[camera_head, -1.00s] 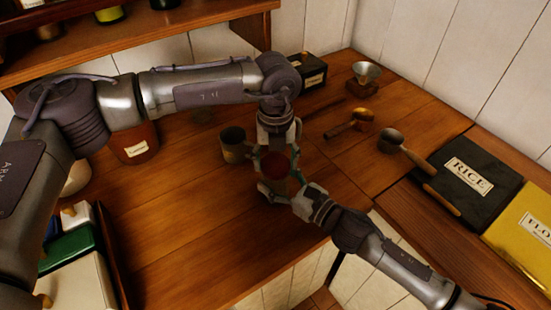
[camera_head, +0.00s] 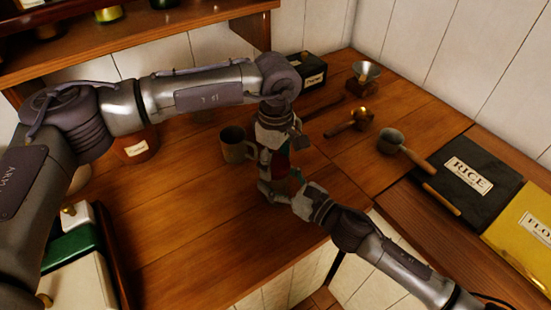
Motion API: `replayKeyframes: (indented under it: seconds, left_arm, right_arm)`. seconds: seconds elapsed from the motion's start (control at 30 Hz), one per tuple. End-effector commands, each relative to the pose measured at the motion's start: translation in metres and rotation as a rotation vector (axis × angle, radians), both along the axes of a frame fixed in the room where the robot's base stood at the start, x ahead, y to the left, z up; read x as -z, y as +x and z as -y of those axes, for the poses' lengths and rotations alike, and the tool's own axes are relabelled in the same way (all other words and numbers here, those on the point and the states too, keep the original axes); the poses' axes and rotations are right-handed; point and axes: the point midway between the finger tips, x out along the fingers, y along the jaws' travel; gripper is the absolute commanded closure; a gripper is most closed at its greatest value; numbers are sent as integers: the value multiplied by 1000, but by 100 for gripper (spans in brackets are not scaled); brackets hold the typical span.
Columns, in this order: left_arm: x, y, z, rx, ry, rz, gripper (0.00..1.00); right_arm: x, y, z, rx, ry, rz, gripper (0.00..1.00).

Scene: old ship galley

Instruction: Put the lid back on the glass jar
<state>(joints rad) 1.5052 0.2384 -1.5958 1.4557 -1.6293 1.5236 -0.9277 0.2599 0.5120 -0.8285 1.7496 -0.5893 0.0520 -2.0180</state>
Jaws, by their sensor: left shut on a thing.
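The glass jar (camera_head: 282,168), with dark red showing in it, stands on the wooden counter near its front edge and is largely covered by both grippers. My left gripper (camera_head: 275,152) reaches down from above, directly over the jar, and is shut on what seems to be the lid. The lid itself is hidden by the fingers, so I cannot tell whether it touches the rim. My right gripper (camera_head: 281,188) comes in from the lower right, with its fingers around the lower part of the jar. Its grip on the glass is unclear.
A metal mug (camera_head: 236,146) stands close left of the jar. A small scoop (camera_head: 352,122), a handled pan (camera_head: 392,142), a black rice box (camera_head: 468,175) and a yellow box (camera_head: 520,228) are to the right.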

Motion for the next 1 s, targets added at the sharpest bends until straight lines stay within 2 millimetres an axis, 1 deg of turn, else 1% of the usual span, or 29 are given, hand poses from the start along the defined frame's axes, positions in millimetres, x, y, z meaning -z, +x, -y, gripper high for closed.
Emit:
replayKeyframes:
  seconds: [0.1, 0.2, 0.3, 0.33, 0.47, 0.5, 0.63, 0.67, 1.0]
  left_arm:
    - [1, 1, -1, 254, 2, 1, 72]
    - [1, 1, -1, 468, 1, 1, 72]
    - [1, 1, -1, 646, 1, 1, 72]
    - [1, 1, -1, 688, 1, 1, 72]
    - [1, 1, -1, 686, 1, 1, 72]
    - [1, 1, -1, 686, 1, 1, 28]
    - [1, 1, -1, 685, 1, 0, 7]
    - [1, 1, -1, 685, 1, 0, 5]
    - [-1, 0, 0, 685, 0, 1, 5]
  right_arm:
    - [0, 0, 0, -1, 0, 0, 100]
    - [0, 0, 0, -1, 0, 0, 100]
    - [0, -1, 0, -1, 0, 0, 100]
    - [0, -1, 0, -1, 0, 0, 100]
    - [0, -1, 0, -1, 0, 0, 100]
    - [0, -1, 0, -1, 0, 0, 100]
    - [0, 0, 0, -1, 0, 0, 100]
    - [0, 0, 0, -1, 0, 0, 100]
    - [0, 0, 0, -1, 1, -1, 100]
